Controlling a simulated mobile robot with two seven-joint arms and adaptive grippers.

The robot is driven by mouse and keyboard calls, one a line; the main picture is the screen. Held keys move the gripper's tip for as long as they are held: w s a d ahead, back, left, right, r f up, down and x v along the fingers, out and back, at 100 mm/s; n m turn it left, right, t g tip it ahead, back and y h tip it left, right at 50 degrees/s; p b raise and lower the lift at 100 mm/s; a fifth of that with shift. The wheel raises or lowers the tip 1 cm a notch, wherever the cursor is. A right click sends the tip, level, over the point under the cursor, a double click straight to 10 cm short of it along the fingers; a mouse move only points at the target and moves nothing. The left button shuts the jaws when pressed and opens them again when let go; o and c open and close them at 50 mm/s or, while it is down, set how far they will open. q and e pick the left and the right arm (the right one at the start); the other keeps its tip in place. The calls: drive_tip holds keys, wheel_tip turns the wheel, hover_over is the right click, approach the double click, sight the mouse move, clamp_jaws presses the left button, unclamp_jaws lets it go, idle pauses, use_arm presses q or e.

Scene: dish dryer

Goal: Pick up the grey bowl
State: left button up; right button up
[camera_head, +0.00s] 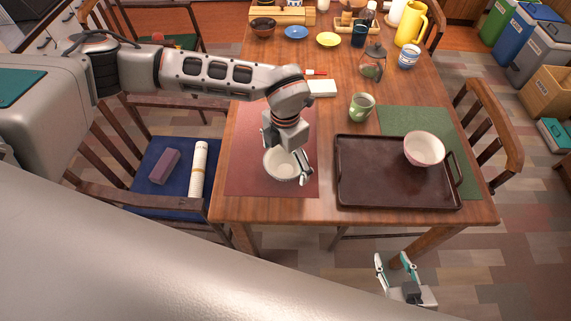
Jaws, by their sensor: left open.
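The pale grey bowl (281,169) stands upright on the dark red placemat (243,160) at the table's near left. My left gripper (291,167) is right over it, pointing down and open. One finger shows beside the bowl's right rim; the other is mostly hidden, so I cannot tell whether the fingers touch the bowl. The wrist hides part of the bowl's far rim. My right gripper (397,262) is open and empty, low in front of the table's near right edge, away from the bowl.
A dark tray (375,180) to the right holds a pink-and-white bowl (424,148). A green mug (361,106), white box (321,88) and glass jug (373,62) stand farther back. Chairs flank the table. Bare wood separates the placemat and tray.

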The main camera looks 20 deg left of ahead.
use_arm(q)
wheel_tip(320, 180, down, 2)
drive_tip(key=shift+f, duration=0.1)
drive_tip(key=c, duration=1.3)
